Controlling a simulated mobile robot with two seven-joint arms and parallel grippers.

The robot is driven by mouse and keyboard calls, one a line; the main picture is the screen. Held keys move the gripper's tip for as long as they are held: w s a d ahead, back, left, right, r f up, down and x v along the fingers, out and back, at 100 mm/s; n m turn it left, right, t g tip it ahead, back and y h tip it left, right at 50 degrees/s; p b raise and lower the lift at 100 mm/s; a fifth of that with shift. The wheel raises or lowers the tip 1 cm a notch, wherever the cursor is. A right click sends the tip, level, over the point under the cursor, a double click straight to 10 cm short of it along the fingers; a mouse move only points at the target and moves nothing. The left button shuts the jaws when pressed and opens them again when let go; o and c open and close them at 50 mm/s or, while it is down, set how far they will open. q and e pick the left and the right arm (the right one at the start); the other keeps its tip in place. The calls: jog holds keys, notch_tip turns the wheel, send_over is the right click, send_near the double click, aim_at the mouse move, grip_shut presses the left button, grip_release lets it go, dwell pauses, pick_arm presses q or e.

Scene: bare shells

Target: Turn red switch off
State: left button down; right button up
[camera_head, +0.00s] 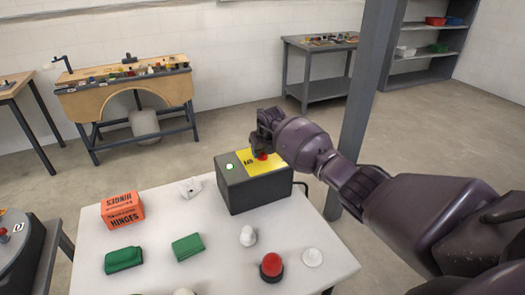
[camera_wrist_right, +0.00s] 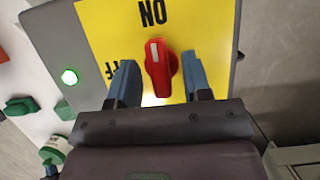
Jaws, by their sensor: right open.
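The red switch (camera_wrist_right: 161,72) is a rotary knob on the yellow plate (camera_wrist_right: 95,35) of a dark grey box (camera_head: 250,193). Its white mark points toward the word ON, which looks upside down in the right wrist view; a partly hidden "FF" shows left of it. A lit green lamp (camera_wrist_right: 69,76) sits beside the plate. My right gripper (camera_wrist_right: 161,82) is open, with one blue finger on each side of the knob and a visible gap at each side. In the head view, the right gripper (camera_head: 263,146) is over the box, partly hiding the knob. My left gripper is out of view.
The box stands at the back edge of a white table (camera_head: 215,265). An orange HINGES box (camera_head: 121,210), green blocks (camera_head: 188,247), a red dome button (camera_head: 271,267) and white pieces (camera_head: 248,236) lie there. A grey post (camera_head: 362,100) rises behind my right arm.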

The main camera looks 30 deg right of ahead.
grip_shut()
